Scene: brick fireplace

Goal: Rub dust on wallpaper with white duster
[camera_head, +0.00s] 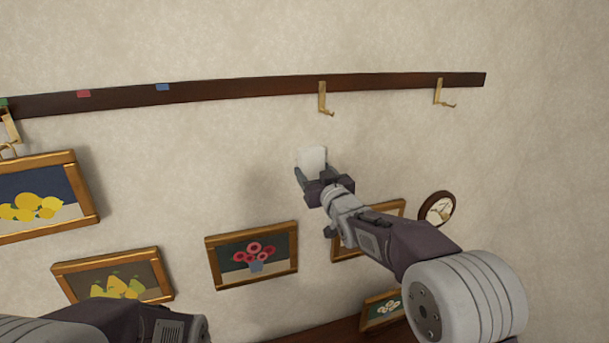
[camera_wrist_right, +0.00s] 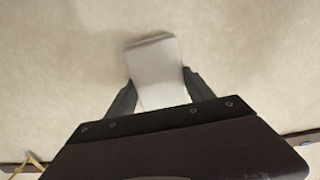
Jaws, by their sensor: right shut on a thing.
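The white duster (camera_head: 313,157) is a small pale block at the wallpaper (camera_head: 230,40), below the wooden rail. My right gripper (camera_head: 316,177) is shut on it. In the right wrist view the duster (camera_wrist_right: 154,62) sticks out between the two dark fingers of the gripper (camera_wrist_right: 158,90), with its far end at or very near the wall. I cannot tell whether it touches. No clear dust patch stands out on the mottled wallpaper; faint darker shading lies around the duster. My left arm shows at the bottom left, with its gripper out of view.
A dark wooden rail (camera_head: 230,91) with brass hooks (camera_head: 323,98) runs above. Framed pictures hang around: lemons (camera_head: 40,208), pears (camera_head: 115,282), red flowers (camera_head: 255,257) and one partly behind my right arm. A round clock (camera_head: 437,208) hangs right. A small frame (camera_head: 382,310) stands low.

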